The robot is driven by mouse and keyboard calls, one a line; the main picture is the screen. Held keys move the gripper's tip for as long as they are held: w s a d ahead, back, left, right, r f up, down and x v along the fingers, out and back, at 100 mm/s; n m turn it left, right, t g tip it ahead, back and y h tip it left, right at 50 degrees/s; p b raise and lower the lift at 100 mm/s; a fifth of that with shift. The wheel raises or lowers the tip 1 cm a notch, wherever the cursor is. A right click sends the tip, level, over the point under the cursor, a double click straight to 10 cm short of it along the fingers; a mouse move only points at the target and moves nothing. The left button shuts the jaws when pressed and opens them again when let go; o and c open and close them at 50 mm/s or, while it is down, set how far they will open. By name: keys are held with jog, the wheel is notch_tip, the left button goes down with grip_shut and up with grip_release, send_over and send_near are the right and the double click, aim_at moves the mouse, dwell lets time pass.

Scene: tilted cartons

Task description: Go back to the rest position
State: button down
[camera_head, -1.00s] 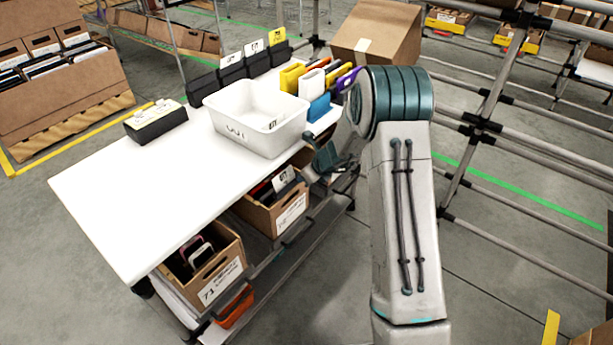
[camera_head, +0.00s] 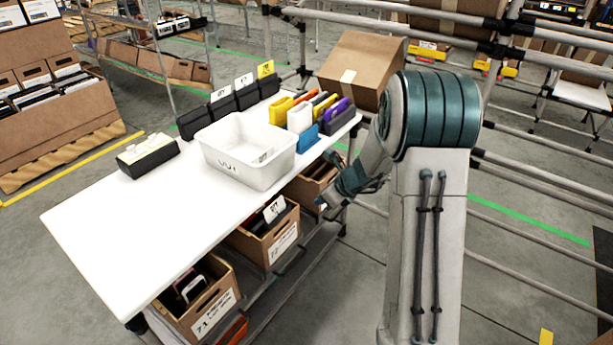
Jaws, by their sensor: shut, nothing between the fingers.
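My gripper (camera_head: 325,204) is at the end of my bent arm, off the right front edge of the white table (camera_head: 120,215). It is small and partly turned away in this view. It is shut and holds nothing. It hangs beside the table, near the tilted cartons on the shelf below, and looks apart from them.
A white bin (camera_head: 245,150) stands on the table, with colourful items (camera_head: 305,115) and black holders (camera_head: 235,97) behind it. Tilted cartons (camera_head: 265,240) sit on the shelf below. A large carton (camera_head: 360,68) rests behind. Pipe racking (camera_head: 530,165) runs at right.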

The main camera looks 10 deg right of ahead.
jog(key=s+a+r+n+g+p, duration=0.1)
jog(key=s+a+r+n+p, duration=0.1)
jog(key=s+r+n+p, duration=0.6)
jog(key=s+a+r+n+g+p, duration=0.15)
jog(key=s+r+n, duration=0.25)
jog(key=r, duration=0.8)
jog(key=s+d+r+n+h+p, duration=0.1)
jog(key=s+r+n+h+p, duration=0.1)
jog(key=s+r+n+p, duration=0.3)
jog(key=s+d+r+n+h+p, duration=0.2)
jog(key=s+r+n+p, duration=0.3)
jog(key=s+r+n, duration=0.4)
jog(key=s+r+h, duration=0.1)
jog(key=s, duration=0.3)
jog(key=shift+d+r+n, duration=0.15)
jog(key=shift+d+n, duration=0.1)
jog(key=shift+n, duration=0.15)
